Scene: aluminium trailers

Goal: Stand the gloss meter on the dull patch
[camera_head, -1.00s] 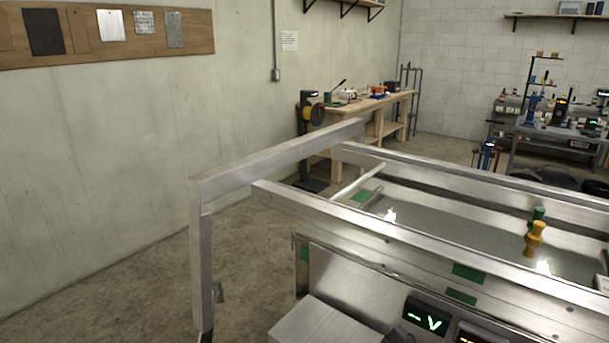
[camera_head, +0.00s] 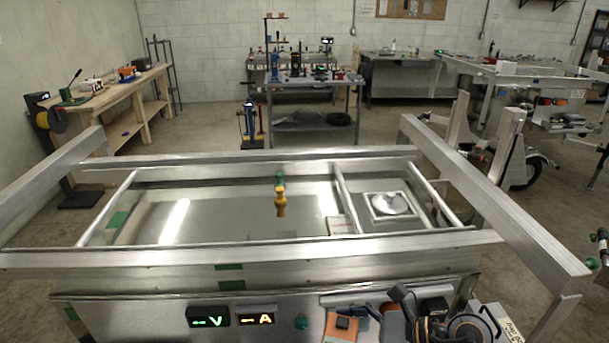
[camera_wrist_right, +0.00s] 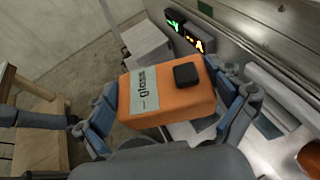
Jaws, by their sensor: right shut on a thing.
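The gloss meter (camera_wrist_right: 172,92) is an orange block with a pale "gloss" label and a black square on it. My right gripper (camera_wrist_right: 165,108) is shut on it in the right wrist view, one blue-padded finger on each side. In the head view the gloss meter (camera_head: 342,324) shows small at the bottom, right of the displays and in front of the trailer. On the trailer floor (camera_head: 235,218), a greyer area lies between two bright reflections. I cannot tell for certain whether it is the dull patch. My left gripper is not in view.
Aluminium rails (camera_head: 250,253) frame the trailer bed. The V display (camera_head: 208,317) and A display (camera_head: 256,317) are in front.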

